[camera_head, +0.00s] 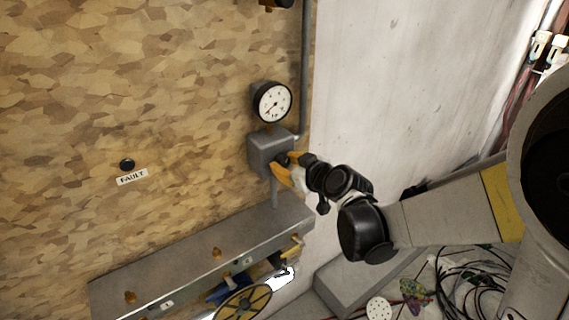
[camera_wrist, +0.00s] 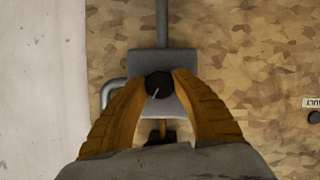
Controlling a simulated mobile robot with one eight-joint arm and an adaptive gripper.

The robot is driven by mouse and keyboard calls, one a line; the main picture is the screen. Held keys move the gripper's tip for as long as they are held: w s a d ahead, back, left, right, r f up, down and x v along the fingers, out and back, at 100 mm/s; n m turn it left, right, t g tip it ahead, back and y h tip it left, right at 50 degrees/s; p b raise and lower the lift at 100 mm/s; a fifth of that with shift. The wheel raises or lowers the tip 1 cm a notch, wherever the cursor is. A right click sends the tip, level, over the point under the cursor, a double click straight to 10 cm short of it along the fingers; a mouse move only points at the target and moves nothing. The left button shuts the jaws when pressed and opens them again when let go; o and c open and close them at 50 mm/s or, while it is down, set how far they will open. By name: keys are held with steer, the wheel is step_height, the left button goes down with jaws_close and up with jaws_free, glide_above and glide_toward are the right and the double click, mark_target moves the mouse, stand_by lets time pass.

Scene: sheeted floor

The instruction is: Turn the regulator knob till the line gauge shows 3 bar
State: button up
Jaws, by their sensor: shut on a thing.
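The regulator is a grey box (camera_head: 268,149) on the chipboard wall, with pipes running up and down from it. Its black knob (camera_wrist: 159,85) has a white pointer line and faces me in the wrist view. My gripper (camera_wrist: 159,88) has orange fingers closed on the knob from both sides; in the head view the gripper (camera_head: 288,162) meets the box's front, hiding the knob. The line gauge (camera_head: 272,101) is a round white dial with a black rim above the box.
A metal shelf (camera_head: 200,262) with brass fittings juts out below the regulator. A FAULT label (camera_head: 132,177) and black button (camera_head: 127,164) are on the wall at left. Cables (camera_head: 470,285) lie on the floor at lower right.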

steer(key=m+g+y+b, duration=0.1)
steer(key=m, duration=0.1)
steer(key=m+y+b, duration=0.1)
steer(key=m, duration=0.1)
steer(key=shift+w+d+f+g+y+b, duration=0.1)
steer(key=shift+g+y+b, duration=0.2)
steer(key=shift+g, duration=0.1)
steer(key=m+y+b, duration=0.2)
steer(key=m, duration=0.1)
steer(key=shift+m+g+y+b, duration=0.4)
steer(key=shift+m+b, duration=0.3)
steer(key=shift+m, duration=0.3)
steer(key=o, duration=1.2)
